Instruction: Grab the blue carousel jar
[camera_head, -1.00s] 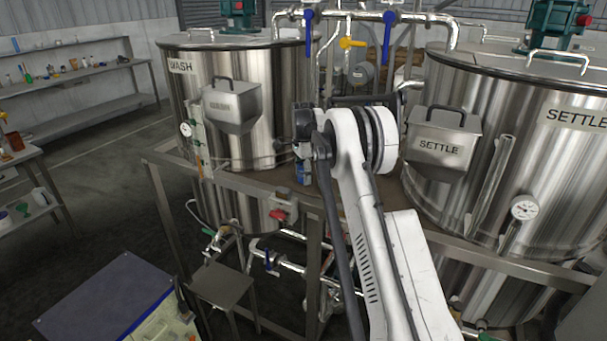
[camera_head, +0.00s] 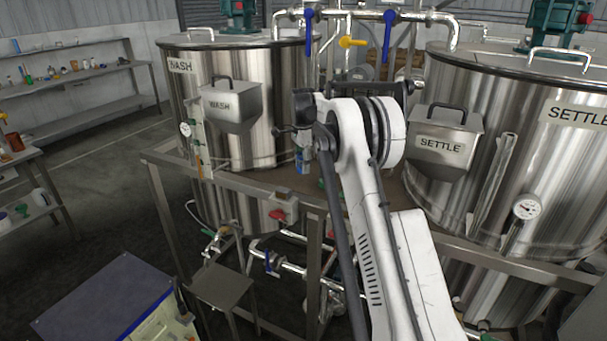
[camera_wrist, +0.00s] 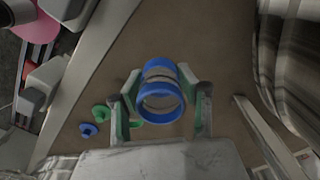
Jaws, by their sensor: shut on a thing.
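The blue carousel jar (camera_wrist: 160,92), a short cylinder with blue rims and a paler middle band, is between the fingers of my gripper (camera_wrist: 160,82) in the wrist view. The fingers, with green inner pads, are shut on its two sides. In the head view a small blue part, apparently the jar (camera_head: 302,160), shows just left of my arm's end, over the platform between the two tanks. My arm hides most of the gripper there.
The WASH tank (camera_head: 275,110) stands left and the SETTLE tank (camera_head: 560,180) right. Pipes with blue-handled valves (camera_head: 388,35) run above, behind my arm.

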